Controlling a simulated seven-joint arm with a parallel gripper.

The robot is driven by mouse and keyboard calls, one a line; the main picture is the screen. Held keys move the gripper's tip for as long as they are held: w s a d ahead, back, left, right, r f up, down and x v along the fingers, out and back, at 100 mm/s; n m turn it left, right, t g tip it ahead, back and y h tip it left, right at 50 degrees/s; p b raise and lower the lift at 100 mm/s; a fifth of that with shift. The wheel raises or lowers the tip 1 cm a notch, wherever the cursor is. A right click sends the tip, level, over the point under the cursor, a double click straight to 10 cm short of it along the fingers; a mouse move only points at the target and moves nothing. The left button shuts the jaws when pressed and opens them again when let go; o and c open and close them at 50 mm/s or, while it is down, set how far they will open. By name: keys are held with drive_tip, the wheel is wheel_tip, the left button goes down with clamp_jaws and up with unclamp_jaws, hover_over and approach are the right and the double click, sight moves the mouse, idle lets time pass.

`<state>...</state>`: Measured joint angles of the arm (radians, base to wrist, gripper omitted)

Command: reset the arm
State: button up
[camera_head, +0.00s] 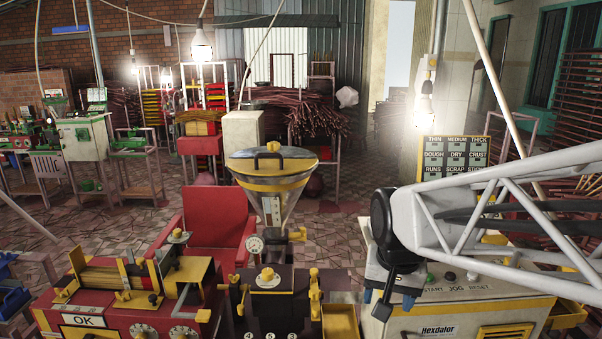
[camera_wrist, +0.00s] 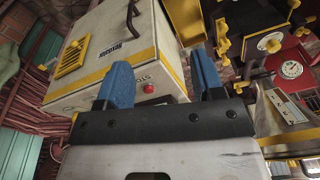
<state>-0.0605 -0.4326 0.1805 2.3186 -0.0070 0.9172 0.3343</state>
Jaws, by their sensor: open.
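My gripper (camera_head: 386,303) hangs at the end of my arm in front of the cream Hexdalor cabinet (camera_head: 440,318), on the right of the head view. The cabinet top carries the labels START, JOG and RESET. A red button (camera_wrist: 148,88) shows between the fingers in the wrist view. I cannot tell whether the fingers touch the cabinet.
A red machine (camera_head: 125,320) with an OK plate stands at the front left. A dark extruder (camera_head: 270,315) with a clear hopper (camera_head: 271,195) stands left of my gripper. A red chair (camera_head: 205,225) is behind. A labelled board (camera_head: 455,158) stands behind my arm. Tiled floor lies beyond.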

drive_tip(key=s+d+n, duration=0.2)
drive_tip(key=s, duration=1)
drive_tip(key=shift+s+d+n+t, duration=0.3)
drive_tip(key=shift+d+n+t, duration=0.1)
drive_tip(key=shift+w, duration=0.1)
idle(0.5)
